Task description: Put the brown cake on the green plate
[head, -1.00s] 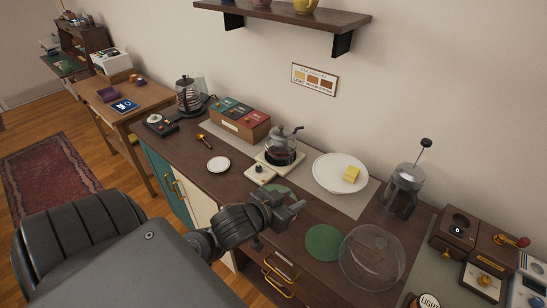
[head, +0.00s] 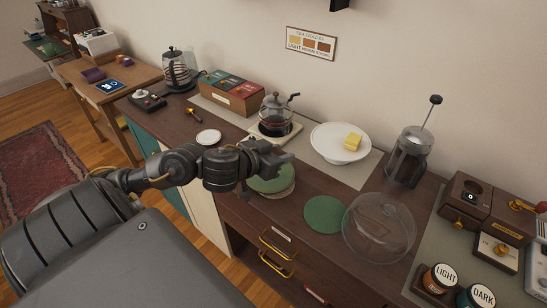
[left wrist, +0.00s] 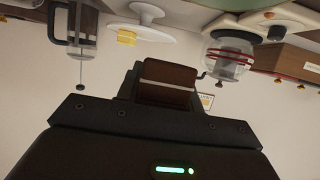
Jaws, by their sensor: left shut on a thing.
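My left gripper (head: 284,158) is shut on the brown cake (left wrist: 167,83), which shows between its jaws in the left wrist view. In the head view I cannot make out the cake, which seems hidden by the gripper. A green plate (head: 272,184) with a pale layer under its edge lies on the counter. The gripper partly covers the plate in the picture and appears to be above it. Part of a green round surface (left wrist: 215,3) shows at the top of the left wrist view. My right gripper is not in view.
A flat green disc (head: 324,214) and a clear dome (head: 378,232) are to the right. A white stand (head: 328,142) holds a yellow cake (head: 353,142). Behind the gripper is a glass teapot (head: 275,116); a French press (head: 408,158) stands further right.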

